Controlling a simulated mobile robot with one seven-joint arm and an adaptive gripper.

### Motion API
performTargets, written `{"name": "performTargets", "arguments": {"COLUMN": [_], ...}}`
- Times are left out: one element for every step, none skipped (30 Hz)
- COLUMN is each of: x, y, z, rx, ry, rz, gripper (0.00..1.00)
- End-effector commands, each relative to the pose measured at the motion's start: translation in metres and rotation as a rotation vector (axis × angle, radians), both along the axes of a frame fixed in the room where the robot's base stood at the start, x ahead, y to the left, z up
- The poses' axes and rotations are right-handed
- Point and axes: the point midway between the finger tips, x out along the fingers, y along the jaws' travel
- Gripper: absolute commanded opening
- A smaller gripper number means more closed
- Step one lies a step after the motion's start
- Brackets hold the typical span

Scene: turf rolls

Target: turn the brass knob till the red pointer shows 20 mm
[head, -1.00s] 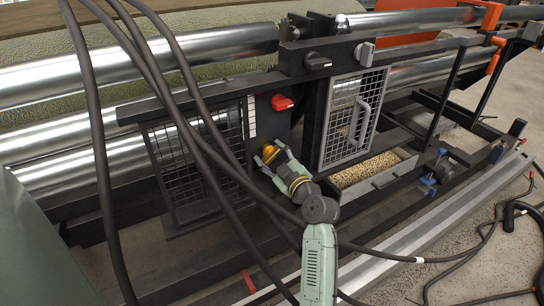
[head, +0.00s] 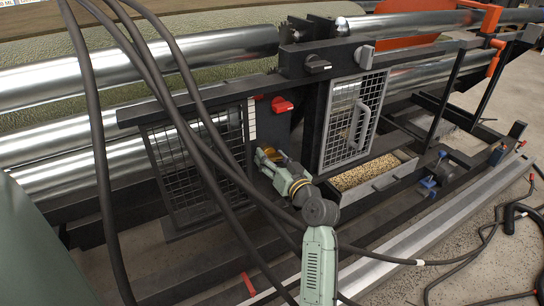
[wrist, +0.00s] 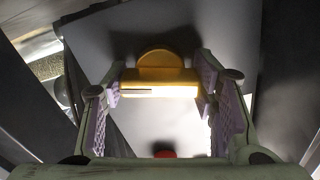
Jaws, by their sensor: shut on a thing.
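The brass knob (wrist: 160,74) sits between the two finger pads of my gripper (wrist: 160,88) in the wrist view, with a pad against each end of its bar. The rounded part of the knob stands behind the bar. In the head view my gripper (head: 268,160) is at the dark post, and the knob (head: 281,155) is mostly hidden by it. A white scale strip (head: 252,119) runs upright on the post above my gripper. I cannot make out the red pointer or its reading at this size.
A red handle (head: 282,104) is on the post above the knob. Mesh guards (head: 353,118) stand on both sides. A tray of pellets (head: 382,182) lies to the right. Black hoses (head: 193,95) cross the left of the view.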

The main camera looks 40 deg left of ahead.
Motion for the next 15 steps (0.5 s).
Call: {"name": "performTargets", "arguments": {"x": [-0.0002, -0.0002, -0.0002, -0.0002, -0.0001, -0.0001, 0.0000, 0.0001, 0.0001, 0.0001, 0.0001, 0.0000, -0.0001, -0.0002, -0.0004], "y": [-0.0001, -0.0002, -0.0003, -0.0003, -0.0003, -0.0003, -0.0002, -0.0002, -0.0002, -0.0002, 0.0000, 0.0000, 0.0000, 0.0000, 0.0001], "z": [0.0011, 0.0012, 0.0013, 0.0013, 0.0014, 0.0015, 0.0016, 0.0016, 0.0017, 0.0017, 0.0018, 0.0019, 0.0020, 0.0020, 0.0020], "rx": [0.015, 0.027, 0.042, 0.053, 0.064, 0.079, 0.089, 0.100, 0.114, 0.125, 0.137, 0.151, 0.162, 0.172, 0.187], "ry": [0.042, 0.069, 0.104, 0.131, 0.157, 0.193, 0.219, 0.244, 0.279, 0.305, 0.333, 0.368, 0.395, 0.421, 0.456], "rz": [0.001, 0.001, 0.000, 0.000, 0.000, 0.000, -0.001, -0.001, -0.001, -0.001, -0.001, -0.001, 0.001, 0.001, 0.001], "gripper": [0.25, 0.25, 0.25, 0.25, 0.25, 0.25, 0.25, 0.25, 0.25, 0.25, 0.25, 0.25, 0.25, 0.25, 0.25]}}
